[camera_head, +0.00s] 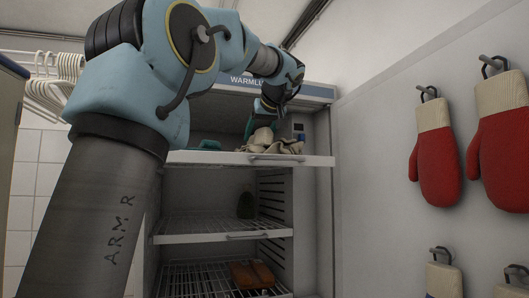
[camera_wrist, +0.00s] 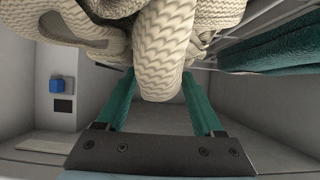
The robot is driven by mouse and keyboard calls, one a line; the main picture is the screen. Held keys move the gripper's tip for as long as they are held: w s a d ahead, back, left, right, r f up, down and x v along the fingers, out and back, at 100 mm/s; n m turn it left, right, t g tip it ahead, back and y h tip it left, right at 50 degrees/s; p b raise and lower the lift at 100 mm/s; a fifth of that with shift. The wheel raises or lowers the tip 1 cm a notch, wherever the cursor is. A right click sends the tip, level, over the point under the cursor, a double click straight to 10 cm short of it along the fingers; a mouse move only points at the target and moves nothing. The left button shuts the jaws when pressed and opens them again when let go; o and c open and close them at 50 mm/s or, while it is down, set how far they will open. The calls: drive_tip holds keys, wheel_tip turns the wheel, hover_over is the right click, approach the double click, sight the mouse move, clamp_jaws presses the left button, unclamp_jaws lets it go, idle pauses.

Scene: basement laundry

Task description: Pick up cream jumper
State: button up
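The cream jumper (camera_head: 283,145) lies bunched on the top shelf of the open cabinet, partly hidden by my gripper. In the wrist view the thick cream knit (camera_wrist: 165,45) fills the top middle, and one rounded fold hangs down between the fingertips. My gripper (camera_head: 262,112) points down at the jumper from above. In the wrist view its two teal fingers (camera_wrist: 158,80) are wide apart, one on each side of the fold. I cannot tell whether the fingers touch the knit.
A dark teal cloth (camera_wrist: 268,47) lies beside the jumper; it also shows in the head view (camera_head: 210,145). Lower shelves hold a dark green item (camera_head: 246,205) and a brown item (camera_head: 252,275). The cabinet's side wall is close. Red mittens (camera_head: 437,155) hang at right.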

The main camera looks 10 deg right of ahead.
clamp_jaws()
idle(0.3)
idle(0.9)
